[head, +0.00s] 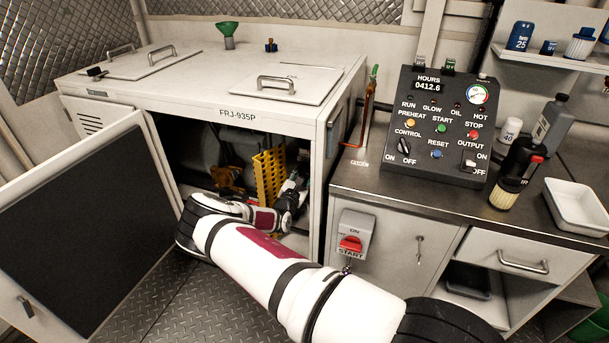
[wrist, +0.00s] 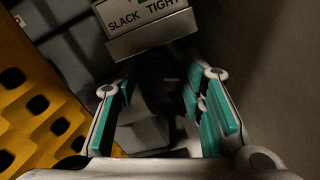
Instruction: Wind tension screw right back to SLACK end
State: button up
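The label plate (wrist: 143,17) reads SLACK on the left and TIGHT on the right, with a green strip above the words. It sits at the top of the wrist view, just beyond my fingertips. My gripper (wrist: 160,88) is open, its teal-padded fingers spread on either side of a dark gap. A grey block-like part (wrist: 142,132) shows between the fingers, lower down; I cannot tell whether it touches them. The tension screw itself cannot be made out in the shadow. In the head view my gripper (head: 294,190) is inside the open cabinet, partly hidden by my arm.
A yellow perforated guard (head: 269,175) stands close left of my gripper; it also fills the left of the wrist view (wrist: 40,110). The cabinet's right wall (head: 319,190) is close on the right. The open door (head: 85,230) swings out left. A red start switch (head: 351,243) is near my arm.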

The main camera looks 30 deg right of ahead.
jog(key=c, duration=0.4)
jog(key=shift+c, duration=0.2)
jog(key=shift+n, duration=0.4)
jog(key=n, duration=0.3)
jog(key=shift+n+b, duration=0.3)
jog(key=n+b, duration=0.1)
jog(key=n, duration=0.3)
jog(key=shift+w+a+n, duration=0.1)
jog(key=shift+n, duration=0.2)
jog(key=n+b, duration=0.1)
jog(key=n, duration=0.3)
jog(key=shift+f, duration=0.1)
jog(key=n+b, duration=0.1)
jog(key=n, duration=0.4)
jog(key=shift+w+b, duration=0.1)
jog(key=shift+b, duration=0.3)
jog(key=shift+a+n, duration=0.1)
jog(key=shift+n, duration=0.3)
